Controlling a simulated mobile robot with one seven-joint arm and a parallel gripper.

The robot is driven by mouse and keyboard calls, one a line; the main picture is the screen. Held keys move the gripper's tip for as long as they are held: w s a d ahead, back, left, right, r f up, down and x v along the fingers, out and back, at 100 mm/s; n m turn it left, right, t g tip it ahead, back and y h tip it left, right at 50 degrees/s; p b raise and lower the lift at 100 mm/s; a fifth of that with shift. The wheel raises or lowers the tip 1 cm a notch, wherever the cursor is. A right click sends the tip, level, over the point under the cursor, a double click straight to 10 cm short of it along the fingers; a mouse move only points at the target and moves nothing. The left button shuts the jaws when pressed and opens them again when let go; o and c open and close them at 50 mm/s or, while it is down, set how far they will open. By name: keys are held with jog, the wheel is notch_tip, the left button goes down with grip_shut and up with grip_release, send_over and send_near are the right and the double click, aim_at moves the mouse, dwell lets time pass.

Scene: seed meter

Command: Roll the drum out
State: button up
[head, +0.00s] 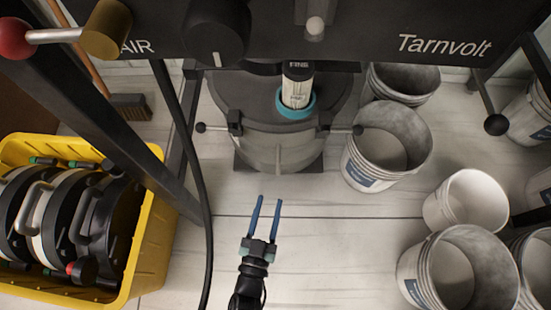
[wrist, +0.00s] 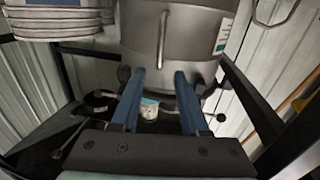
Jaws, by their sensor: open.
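A grey metal drum (head: 282,150) stands on the floor under the dark machine, with a dark rim and a tube with a teal collar (head: 293,105) above it. Dark arms ending in round knobs (head: 358,130) stick out on both sides. My gripper (head: 268,200) is open and empty, its blue fingers pointing toward the drum's front from a short distance. In the wrist view a metal body (wrist: 195,30), which looks like the drum, fills the top middle with a vertical bar handle (wrist: 162,40). My fingertips (wrist: 159,77) appear just below it; contact cannot be told.
A yellow crate (head: 150,260) with several black and white discs stands at left. A black cable (head: 190,145) hangs between it and my gripper. Several pale buckets (head: 365,175) stand at right. Machine frame posts (head: 110,140) flank the space. The floor before the drum is clear.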

aim_at(278, 167)
jog(key=w+b, duration=0.1)
jog(key=w, duration=0.2)
jog(key=w+d+b, duration=0.1)
jog(key=w, duration=0.3)
jog(key=w+d+b, duration=0.1)
jog(key=w+b, duration=0.1)
jog(key=w, duration=0.1)
jog(key=shift+w, duration=0.25)
jog(key=shift+w+d, duration=0.15)
jog(key=shift+w, duration=0.35)
grip_shut()
dwell(0.5)
